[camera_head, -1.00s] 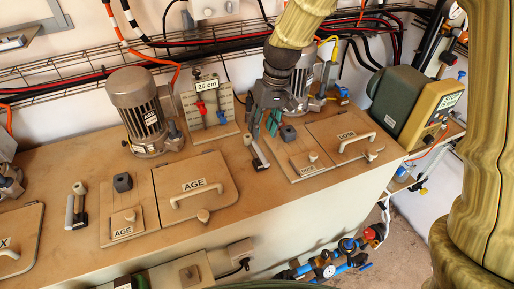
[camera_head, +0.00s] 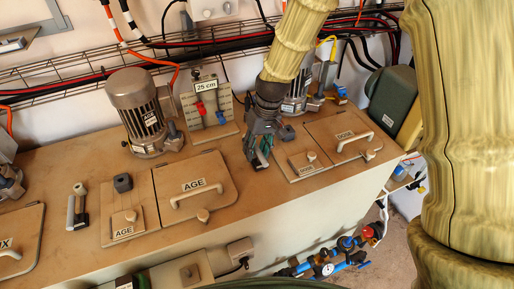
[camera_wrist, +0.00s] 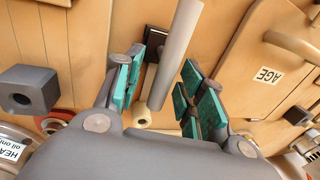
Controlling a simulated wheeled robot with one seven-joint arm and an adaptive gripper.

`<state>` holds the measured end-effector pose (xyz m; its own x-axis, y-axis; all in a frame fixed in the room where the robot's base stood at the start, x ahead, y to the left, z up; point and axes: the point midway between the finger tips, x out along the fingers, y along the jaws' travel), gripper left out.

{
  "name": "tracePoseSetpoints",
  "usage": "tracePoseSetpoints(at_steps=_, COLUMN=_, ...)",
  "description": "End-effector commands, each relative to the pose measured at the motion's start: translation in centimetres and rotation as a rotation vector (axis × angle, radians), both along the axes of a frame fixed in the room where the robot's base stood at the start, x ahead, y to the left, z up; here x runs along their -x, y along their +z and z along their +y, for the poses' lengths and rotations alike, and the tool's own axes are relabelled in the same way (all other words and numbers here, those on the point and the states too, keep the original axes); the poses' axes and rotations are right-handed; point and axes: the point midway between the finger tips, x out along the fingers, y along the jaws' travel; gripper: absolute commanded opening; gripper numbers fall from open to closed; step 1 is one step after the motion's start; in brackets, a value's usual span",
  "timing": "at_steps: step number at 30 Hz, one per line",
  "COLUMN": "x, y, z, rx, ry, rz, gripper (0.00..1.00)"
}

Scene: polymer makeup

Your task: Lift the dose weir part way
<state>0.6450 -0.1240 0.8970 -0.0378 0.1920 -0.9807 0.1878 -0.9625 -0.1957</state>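A grey cylindrical bar (camera_wrist: 177,50) with a black square mount (camera_wrist: 156,40) and a pale round end (camera_wrist: 142,115) stands on the tan deck between the AGE and DOSE hatches; I take it for the dose weir's handle. My gripper (camera_head: 259,158) is low over that spot and hides the bar in the head view. In the wrist view my gripper (camera_wrist: 160,85) is open, with green-padded fingers on either side of the bar and gaps showing. The DOSE hatch (camera_head: 330,148) is closed, to the gripper's right. A "25 cm" gauge board (camera_head: 228,130) with red and blue markers stands behind.
The closed AGE hatch (camera_head: 215,178) lies left of my gripper. A grey block (camera_head: 287,133) sits close behind it, also in the wrist view (camera_wrist: 30,92). Motors (camera_head: 138,105) and a wire cable tray (camera_head: 60,75) line the back. A similar grey bar (camera_head: 76,205) stands farther left.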

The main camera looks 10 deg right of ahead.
Motion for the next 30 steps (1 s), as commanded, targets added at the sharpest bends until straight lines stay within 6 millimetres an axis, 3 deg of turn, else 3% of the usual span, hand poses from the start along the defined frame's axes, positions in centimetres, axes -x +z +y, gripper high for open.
tracePoseSetpoints(at_steps=2, x=0.0, y=0.0, z=0.0, rx=0.0, ry=0.0, rz=0.0, gripper=0.39)
tracePoseSetpoints(at_steps=9, x=0.0, y=0.0, z=0.0, rx=0.0, ry=0.0, rz=0.0, gripper=0.0)
tracePoseSetpoints(at_steps=17, x=0.0, y=0.3, z=0.0, rx=0.0, ry=-0.001, rz=-0.001, gripper=0.0)
tracePoseSetpoints(at_steps=30, x=-0.1, y=4.3, z=0.0, rx=-0.001, ry=-0.002, rz=-0.003, gripper=0.0)
